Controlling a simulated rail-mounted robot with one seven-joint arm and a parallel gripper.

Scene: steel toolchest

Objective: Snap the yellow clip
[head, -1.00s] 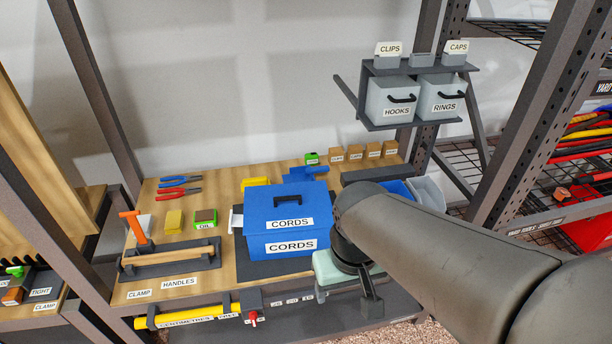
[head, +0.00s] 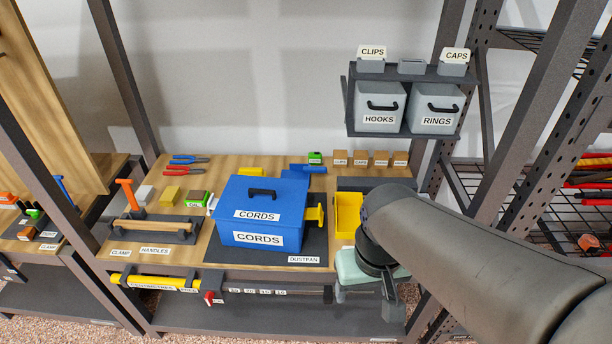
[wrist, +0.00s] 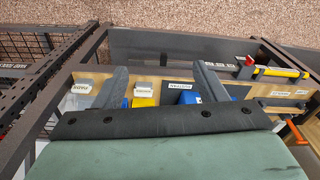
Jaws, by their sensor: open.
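The yellow clip (head: 315,213) sticks out from the right side of the blue CORDS box (head: 262,215), which stands on a dark mat on the bench. The clip projects outward from the wall; I cannot tell whether it is latched. My gripper (head: 390,302) is at the bench's front edge, to the right of and in front of the box. In the wrist view my gripper (wrist: 160,72) has its two fingers wide apart with nothing between the tips. A blue part, likely the box (wrist: 189,97), shows between the fingers; the clip is not clearly seen there.
A yellow bin (head: 347,214) stands on the bench right of the clip, close to my arm. A holder with a wooden handle (head: 155,228) lies left of the box. A shelf with HOOKS (head: 379,107) and RINGS (head: 436,108) bins hangs above right. A yellow level (head: 158,284) hangs along the front edge.

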